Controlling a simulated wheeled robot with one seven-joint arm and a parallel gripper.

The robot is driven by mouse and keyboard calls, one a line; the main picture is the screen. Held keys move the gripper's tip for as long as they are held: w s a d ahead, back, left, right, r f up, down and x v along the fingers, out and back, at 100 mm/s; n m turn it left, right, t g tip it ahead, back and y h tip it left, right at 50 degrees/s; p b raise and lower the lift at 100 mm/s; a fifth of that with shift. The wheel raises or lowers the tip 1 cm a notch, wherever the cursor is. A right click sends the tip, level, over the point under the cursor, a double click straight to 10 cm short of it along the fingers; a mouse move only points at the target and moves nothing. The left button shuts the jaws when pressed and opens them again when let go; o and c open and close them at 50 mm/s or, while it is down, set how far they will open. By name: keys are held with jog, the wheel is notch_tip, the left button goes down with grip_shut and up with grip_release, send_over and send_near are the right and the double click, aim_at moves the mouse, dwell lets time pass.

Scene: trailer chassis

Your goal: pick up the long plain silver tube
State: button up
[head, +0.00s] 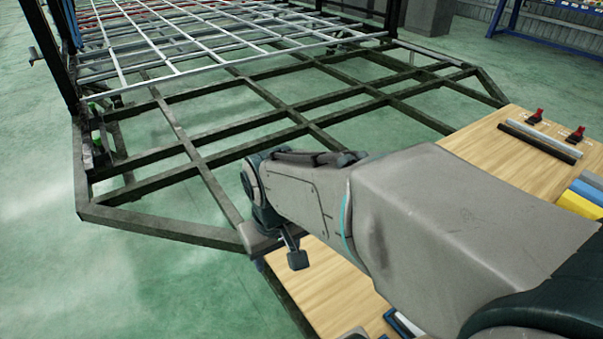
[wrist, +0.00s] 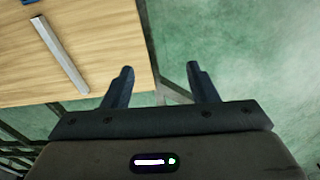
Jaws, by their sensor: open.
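A long plain silver tube (wrist: 60,55) lies flat on the wooden table top (wrist: 100,25) in the left part of the wrist view. My gripper (wrist: 159,70) is open and empty, with its two fingers apart. It is right of the tube and apart from it; the left finger overlaps the table's edge and the right finger shows against the green floor. In the head view my gripper (head: 280,250) is over the table's left edge, partly hidden by my arm. My arm covers much of the table there, and I cannot tell whether this same tube shows in that view.
A dark bar and a grey bar (head: 545,135) lie on the table's far part near red-handled clamps (head: 576,134). Blue and yellow pieces (head: 580,204) lie at the right edge. The dark trailer frame (head: 180,225) stands close beyond the table.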

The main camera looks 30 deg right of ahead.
jog(key=w+d+f+g+h+p, duration=0.1)
jog(key=w+d+f+g+p, duration=0.2)
jog(key=w+d, duration=1.2)
jog(key=w+d+f+t+y+p, duration=0.1)
jog(key=d+f, duration=0.7)
jog(key=d, duration=0.3)
jog(key=w+d+f+t+p, duration=0.1)
jog(key=d+f+p, duration=0.1)
jog(key=d+f, duration=0.75)
jog(key=shift+n, duration=0.4)
jog(key=f, duration=0.2)
jog(key=d+f+b, duration=0.1)
jog(key=f, duration=0.3)
jog(key=shift+s+d+f, duration=0.25)
jog(key=shift+d+f, duration=0.1)
jog(key=shift+s+d+f+b, duration=0.15)
jog(key=shift+f+b, duration=0.1)
jog(key=shift+f, duration=0.65)
jog(key=shift+w+d+f+b, duration=0.1)
jog(key=shift+f+b, duration=0.1)
jog(key=shift+f, duration=0.65)
jog(key=shift+s+d+f+b, duration=0.15)
jog(key=shift+f+b, duration=0.1)
jog(key=shift+f, duration=0.65)
jog(key=shift+w, duration=0.1)
jog(key=shift+c, duration=0.3)
grip_shut()
